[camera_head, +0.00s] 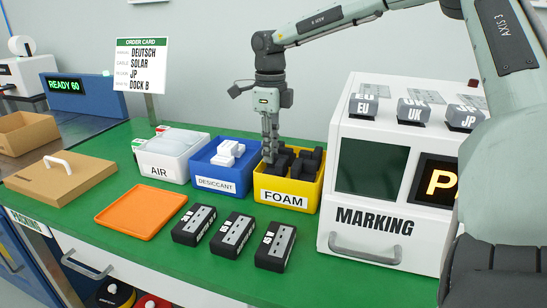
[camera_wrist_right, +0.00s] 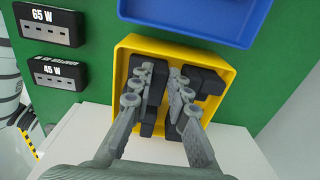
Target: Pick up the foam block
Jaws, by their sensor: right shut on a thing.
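The yellow FOAM bin (camera_head: 312,193) stands on the green table and holds several dark foam blocks (camera_head: 303,160). It also shows in the right wrist view (camera_wrist_right: 128,45). My right gripper (camera_head: 270,154) points down into the left part of this bin. In the right wrist view my right gripper (camera_wrist_right: 161,72) has its two fingers closed on a dark foam block down among the others. The fingers hide much of that block. Other dark blocks (camera_wrist_right: 208,80) lie close beside the fingers. My left gripper is not in view.
The blue DESICCANT bin (camera_head: 241,180) stands left of the foam bin, and the white AIR bin (camera_head: 158,172) beyond it. The white MARKING machine (camera_head: 335,212) stands close on the right. Several black chargers (camera_head: 234,236) and an orange tray (camera_head: 140,212) lie in front.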

